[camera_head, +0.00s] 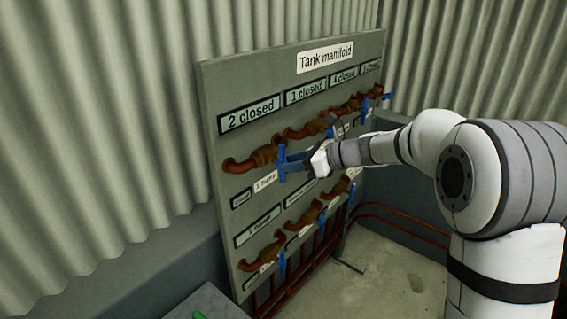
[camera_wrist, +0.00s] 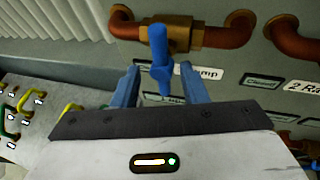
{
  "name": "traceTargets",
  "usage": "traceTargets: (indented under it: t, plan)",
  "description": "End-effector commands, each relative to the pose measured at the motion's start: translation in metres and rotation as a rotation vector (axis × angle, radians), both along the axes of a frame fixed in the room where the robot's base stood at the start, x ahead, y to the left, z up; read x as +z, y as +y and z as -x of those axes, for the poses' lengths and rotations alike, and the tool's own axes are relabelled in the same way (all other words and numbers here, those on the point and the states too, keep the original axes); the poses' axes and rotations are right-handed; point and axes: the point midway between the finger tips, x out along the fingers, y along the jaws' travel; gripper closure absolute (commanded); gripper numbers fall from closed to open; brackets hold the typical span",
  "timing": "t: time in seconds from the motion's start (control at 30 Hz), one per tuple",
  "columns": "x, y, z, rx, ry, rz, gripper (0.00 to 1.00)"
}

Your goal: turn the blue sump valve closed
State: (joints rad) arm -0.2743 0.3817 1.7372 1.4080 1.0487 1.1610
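The blue valve handle (camera_head: 282,163) is on the top-row, leftmost brass valve of the tank manifold in the head view. In the wrist view the blue handle (camera_wrist: 159,55) hangs downward, across the horizontal copper pipe. A partly hidden label ending in "mp" (camera_wrist: 207,74) sits just below that pipe. My gripper (camera_head: 296,160) is in front of this valve. In the wrist view my gripper (camera_wrist: 160,72) is open, with one finger on each side of the handle's lower end. Gaps show between the handle and both fingers.
The manifold board (camera_head: 212,100) carries several other blue-handled valves in two rows, close to the right and below. Red pipes (camera_head: 400,222) run low at the right. A grey bench with yellow and green handles (camera_wrist: 72,108) is at the wrist view's left.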

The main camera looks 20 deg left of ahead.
Motion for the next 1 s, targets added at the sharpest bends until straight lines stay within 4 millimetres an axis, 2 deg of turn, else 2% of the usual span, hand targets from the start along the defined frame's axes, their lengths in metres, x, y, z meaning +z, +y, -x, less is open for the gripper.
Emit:
traceTargets:
  t: [0.1, 0.3, 0.77, 0.87, 0.97, 1.0]
  plan:
    - [0.009, -0.018, 0.001, -0.001, 0.001, 0.0, 0.6]
    - [0.016, -0.036, 0.003, 0.005, 0.002, 0.001, 0.6]
    - [0.016, -0.039, 0.008, 0.015, -0.006, 0.007, 0.6]
    - [0.014, -0.049, 0.02, 0.044, -0.064, 0.057, 0.6]
    - [0.006, -0.073, 0.046, 0.114, -0.192, 0.169, 0.6]
    - [0.002, -0.085, 0.06, 0.156, -0.258, 0.228, 0.6]
